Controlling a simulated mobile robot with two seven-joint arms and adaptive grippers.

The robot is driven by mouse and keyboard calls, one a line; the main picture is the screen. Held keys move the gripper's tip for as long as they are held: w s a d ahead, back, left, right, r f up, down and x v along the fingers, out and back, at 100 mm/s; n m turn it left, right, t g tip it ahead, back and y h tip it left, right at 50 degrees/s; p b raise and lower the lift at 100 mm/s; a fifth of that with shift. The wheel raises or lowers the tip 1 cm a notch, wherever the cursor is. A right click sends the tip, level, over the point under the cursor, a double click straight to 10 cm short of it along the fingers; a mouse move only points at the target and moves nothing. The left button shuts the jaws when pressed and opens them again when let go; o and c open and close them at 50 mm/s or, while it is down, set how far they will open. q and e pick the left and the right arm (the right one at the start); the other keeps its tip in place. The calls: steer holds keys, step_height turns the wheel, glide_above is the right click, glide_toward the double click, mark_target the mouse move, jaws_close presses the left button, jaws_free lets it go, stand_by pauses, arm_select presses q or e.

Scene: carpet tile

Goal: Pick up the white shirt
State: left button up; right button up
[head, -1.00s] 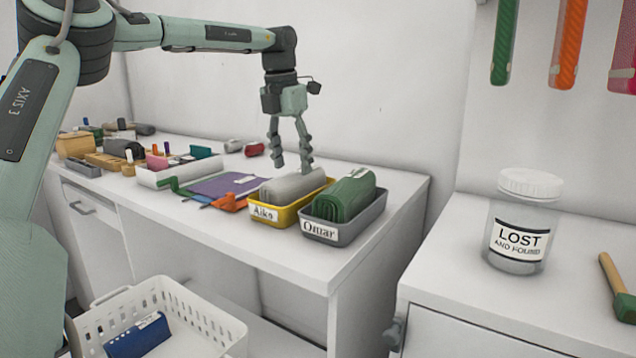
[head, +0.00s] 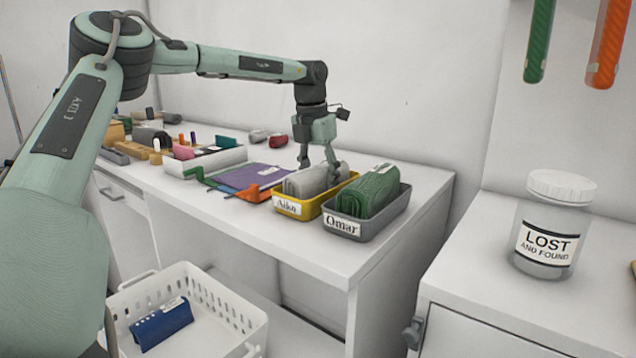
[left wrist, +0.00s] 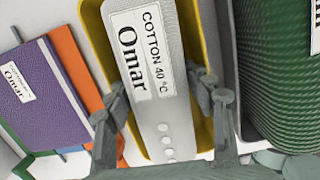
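The white shirt (head: 312,180) lies folded in the yellow tray (head: 292,212) labelled "Aiko". In the left wrist view the shirt (left wrist: 165,125) has a label reading "COTTON 40 °C Omar" and a row of buttons. My left gripper (head: 318,170) points down over the shirt. In the left wrist view its fingers (left wrist: 163,88) are apart, one on each side of the shirt; whether they touch it I cannot tell. My right gripper is not in view.
A grey tray (head: 350,230) labelled "Omar" holding a green folded cloth (head: 368,192) stands close on the right. A white basket (head: 235,325) with a blue item is below; a "LOST AND FOUND" jar (head: 548,225) stands at right.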

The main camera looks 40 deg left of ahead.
arm_select(q)
steer(key=shift+s+f, duration=0.1)
steer(key=shift+f, duration=0.25)
steer(key=c, duration=0.7)
steer(key=shift+c, duration=0.8)
steer(key=shift+r, duration=0.15)
